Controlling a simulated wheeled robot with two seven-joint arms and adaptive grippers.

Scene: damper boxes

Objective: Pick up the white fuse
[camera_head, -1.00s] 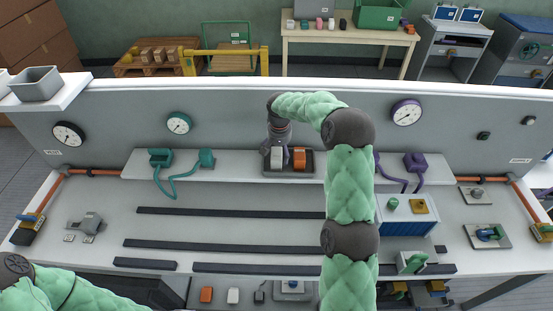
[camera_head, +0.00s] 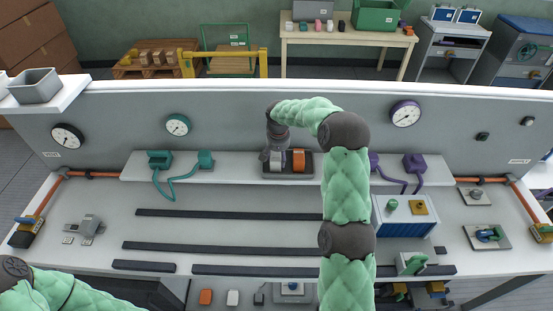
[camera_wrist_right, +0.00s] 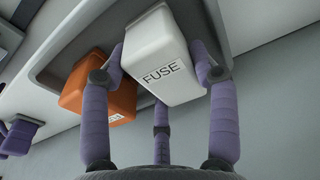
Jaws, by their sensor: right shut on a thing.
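The white fuse (camera_wrist_right: 160,60), a block marked FUSE, sits between the fingers of my right gripper (camera_wrist_right: 162,75) in the right wrist view. The fingers touch it on both sides and are shut on it. In the head view the white fuse (camera_head: 277,161) is partly covered by my right gripper (camera_head: 272,153). It is at the dark tray (camera_head: 308,173) on the raised shelf; I cannot tell whether it is lifted. An orange block (camera_head: 298,160) stands beside it, also seen in the wrist view (camera_wrist_right: 98,85). My left gripper is out of view.
Teal connectors (camera_head: 205,159) with a cable are left of the tray, and purple ones (camera_head: 414,164) are right of it. A blue box (camera_head: 405,223) stands to the right. An orange block (camera_head: 206,296) and a white block (camera_head: 232,298) lie at the front.

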